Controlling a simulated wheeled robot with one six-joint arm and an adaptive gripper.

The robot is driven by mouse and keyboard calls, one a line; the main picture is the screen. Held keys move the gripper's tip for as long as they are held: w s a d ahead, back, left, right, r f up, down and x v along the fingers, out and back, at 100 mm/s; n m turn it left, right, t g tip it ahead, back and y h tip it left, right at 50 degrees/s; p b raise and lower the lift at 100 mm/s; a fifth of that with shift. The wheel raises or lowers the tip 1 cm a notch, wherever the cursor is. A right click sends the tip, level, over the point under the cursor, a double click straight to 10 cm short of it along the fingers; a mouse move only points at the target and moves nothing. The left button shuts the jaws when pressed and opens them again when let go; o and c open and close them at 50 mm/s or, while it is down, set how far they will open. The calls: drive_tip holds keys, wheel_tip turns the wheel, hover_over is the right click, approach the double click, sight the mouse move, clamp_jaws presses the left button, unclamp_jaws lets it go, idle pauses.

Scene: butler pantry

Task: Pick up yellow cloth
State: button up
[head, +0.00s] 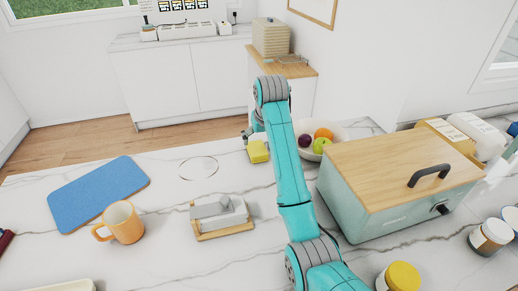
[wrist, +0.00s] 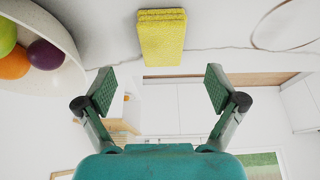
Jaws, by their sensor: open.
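The yellow cloth (head: 258,152) looks like a small thick folded block and lies on the white marble counter (head: 165,240), near its far edge. It also shows at the top middle of the wrist view as a ribbed yellow block (wrist: 162,37). My gripper (wrist: 160,88) is open and empty, its two fingers spread apart. In the wrist view the cloth is centred above the gap between the fingertips, apart from both. In the head view my gripper is mostly hidden behind my arm, beside the cloth.
A fruit bowl (head: 354,131) stands right of the cloth; its rim (wrist: 72,28) shows in the wrist view. A bread box (head: 385,190) stands nearer on the right. A butter dish (head: 220,214), orange mug (head: 122,222) and blue board (head: 98,192) are left.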

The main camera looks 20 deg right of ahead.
sight(257, 149)
drive_tip(key=x, duration=0.7)
drive_tip(key=shift+w+a, duration=0.15)
drive_tip(key=shift+w, duration=0.25)
drive_tip(key=shift+w+f, duration=0.2)
drive_tip(key=shift+f, duration=0.15)
drive_tip(key=shift+f, duration=0.25)
drive_tip(key=c, duration=1.2)
